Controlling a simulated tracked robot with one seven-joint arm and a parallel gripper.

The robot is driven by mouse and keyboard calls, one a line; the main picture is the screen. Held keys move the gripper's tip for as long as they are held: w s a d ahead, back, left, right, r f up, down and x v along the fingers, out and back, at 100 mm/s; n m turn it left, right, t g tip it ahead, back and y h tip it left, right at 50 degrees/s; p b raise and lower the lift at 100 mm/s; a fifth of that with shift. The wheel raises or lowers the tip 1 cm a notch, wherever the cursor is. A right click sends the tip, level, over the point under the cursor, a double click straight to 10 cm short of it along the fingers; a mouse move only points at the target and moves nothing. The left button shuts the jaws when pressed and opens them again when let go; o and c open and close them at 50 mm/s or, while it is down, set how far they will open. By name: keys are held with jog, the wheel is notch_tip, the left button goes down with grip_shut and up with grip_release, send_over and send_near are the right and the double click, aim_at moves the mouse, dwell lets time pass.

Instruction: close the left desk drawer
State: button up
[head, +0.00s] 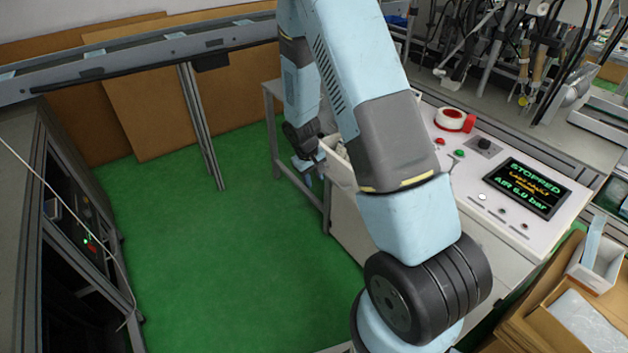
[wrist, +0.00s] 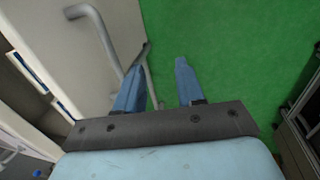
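The left desk drawer (head: 340,165) shows in the head view as a pale box standing out from the desk's left end, partly hidden behind my arm. In the wrist view its pale front panel (wrist: 55,35) fills the upper left, with a grey bar handle (wrist: 102,38) on it. My gripper (head: 304,172) is beside the drawer front in the head view. In the wrist view my gripper (wrist: 160,75) has its two blue fingers apart. The left finger overlaps the handle's lower end; I cannot tell whether they touch. Nothing is held.
The desk top (head: 465,165) carries a red and white tape roll (head: 455,120), buttons and a screen (head: 527,188). Open cardboard boxes (head: 560,320) stand at the lower right. A dark cabinet (head: 65,230) is on the left. The green floor (head: 235,255) between is clear.

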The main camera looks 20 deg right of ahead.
notch_tip(320, 180, up, 12)
jog(key=a, duration=0.2)
jog(key=shift+s, duration=0.35)
